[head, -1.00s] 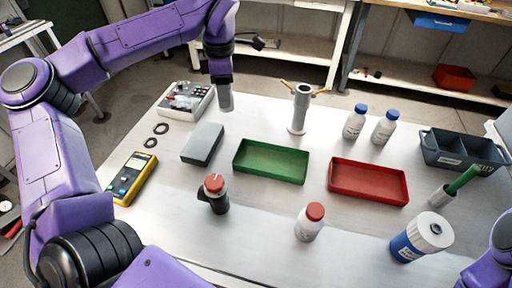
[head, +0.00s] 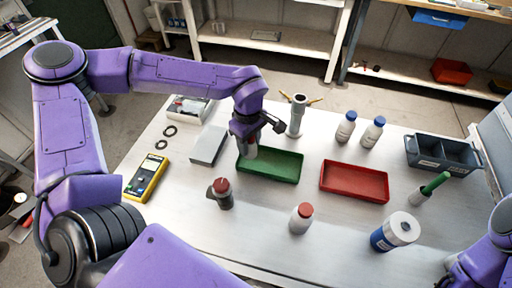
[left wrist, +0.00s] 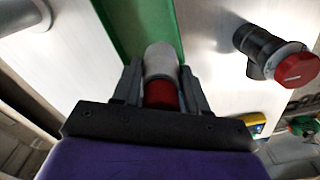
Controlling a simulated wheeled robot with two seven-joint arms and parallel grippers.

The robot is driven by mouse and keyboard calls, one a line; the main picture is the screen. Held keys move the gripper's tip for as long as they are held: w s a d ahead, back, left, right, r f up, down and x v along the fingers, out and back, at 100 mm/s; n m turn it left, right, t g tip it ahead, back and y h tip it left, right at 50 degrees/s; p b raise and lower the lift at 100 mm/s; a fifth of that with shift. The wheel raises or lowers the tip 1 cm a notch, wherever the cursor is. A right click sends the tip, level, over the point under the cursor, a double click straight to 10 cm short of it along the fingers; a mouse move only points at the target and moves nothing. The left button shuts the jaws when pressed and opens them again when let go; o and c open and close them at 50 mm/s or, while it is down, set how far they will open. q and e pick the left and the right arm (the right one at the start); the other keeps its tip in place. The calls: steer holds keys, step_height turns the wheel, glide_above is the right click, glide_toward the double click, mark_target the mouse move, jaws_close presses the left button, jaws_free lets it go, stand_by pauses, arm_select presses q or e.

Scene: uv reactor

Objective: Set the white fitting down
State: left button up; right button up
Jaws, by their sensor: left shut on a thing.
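My left gripper (head: 246,136) is shut on the white fitting (head: 250,152), a short pale grey-white cylinder. In the left wrist view the fitting (left wrist: 160,62) sits between the two fingers (left wrist: 160,92), with a red part nearest the palm. In the head view it hangs over the left end of the green tray (head: 275,171). The green tray also shows behind it in the left wrist view (left wrist: 120,22). I cannot tell whether the fitting touches the tray. My right gripper is not in view; only part of the right arm shows.
A grey block (head: 208,146) lies left of the tray, and a black red-topped part (head: 221,194) stands in front. A metal post with brass arms (head: 297,118) stands behind. A red tray (head: 354,182) is to the right, with a red-capped bottle (head: 300,218) nearer.

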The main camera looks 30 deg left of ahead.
mark_target(254, 148)
arm_select(q)
steer(key=f, duration=0.1)
steer(key=w+f, duration=0.1)
steer(key=f, duration=0.1)
steer(key=w+f, duration=0.1)
steer(key=shift+d+f, duration=0.2)
steer(key=shift+f, duration=0.55)
steer(key=shift+f, duration=0.15)
steer(key=o, duration=1.1)
step_height(254, 148, up, 12)
steer(key=shift+r+b, duration=0.2)
steer(key=shift+b, duration=0.15)
